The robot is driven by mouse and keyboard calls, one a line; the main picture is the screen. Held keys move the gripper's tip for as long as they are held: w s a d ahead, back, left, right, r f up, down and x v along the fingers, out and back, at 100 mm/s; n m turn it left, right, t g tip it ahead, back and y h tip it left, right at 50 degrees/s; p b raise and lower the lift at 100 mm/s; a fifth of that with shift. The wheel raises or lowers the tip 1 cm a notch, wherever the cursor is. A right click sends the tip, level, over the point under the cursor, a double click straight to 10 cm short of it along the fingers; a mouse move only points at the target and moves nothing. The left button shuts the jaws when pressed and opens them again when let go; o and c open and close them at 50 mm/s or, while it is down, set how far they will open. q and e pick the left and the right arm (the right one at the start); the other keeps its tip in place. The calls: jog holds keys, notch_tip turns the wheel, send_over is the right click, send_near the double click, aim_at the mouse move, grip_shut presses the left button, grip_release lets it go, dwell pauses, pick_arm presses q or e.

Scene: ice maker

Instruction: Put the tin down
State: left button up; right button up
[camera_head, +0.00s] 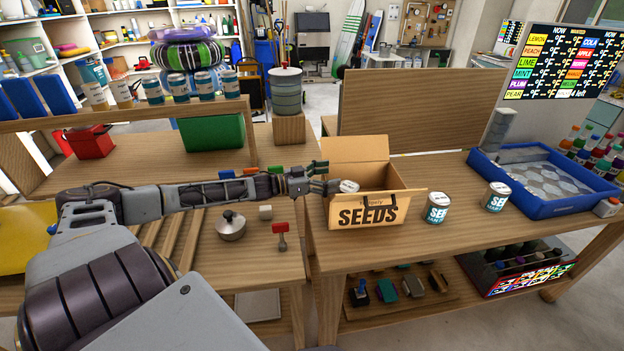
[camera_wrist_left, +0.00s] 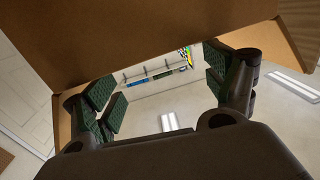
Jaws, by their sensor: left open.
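My left gripper (camera_head: 326,180) reaches in from the left, at the left side of an open cardboard box marked SEEDS (camera_head: 369,213). Its jaws are open. A tin (camera_head: 349,186) shows by its pale top just right of the fingers, at the left part of the box opening; its lower part is hidden. The left wrist view shows the spread fingers (camera_wrist_left: 166,105) with cardboard (camera_wrist_left: 150,40) above and around them, and no tin between them. Two more tins with teal labels, one (camera_head: 438,208) and another (camera_head: 495,197), stand upright on the table right of the box. My right gripper is not in view.
A blue tray (camera_head: 562,208) with pale discs sits at the right. A metal pot (camera_head: 231,226) and a red-handled tool (camera_head: 281,235) are on the left bench. Several tins line the raised shelf (camera_head: 130,122).

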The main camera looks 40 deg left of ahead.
pick_arm(q)
jog(key=shift+s+a, duration=0.3)
jog(key=shift+s, duration=0.1)
jog(key=p+v, duration=0.3)
jog(key=v, duration=0.1)
jog(key=shift+s+a, duration=0.2)
jog(key=shift+s, duration=0.1)
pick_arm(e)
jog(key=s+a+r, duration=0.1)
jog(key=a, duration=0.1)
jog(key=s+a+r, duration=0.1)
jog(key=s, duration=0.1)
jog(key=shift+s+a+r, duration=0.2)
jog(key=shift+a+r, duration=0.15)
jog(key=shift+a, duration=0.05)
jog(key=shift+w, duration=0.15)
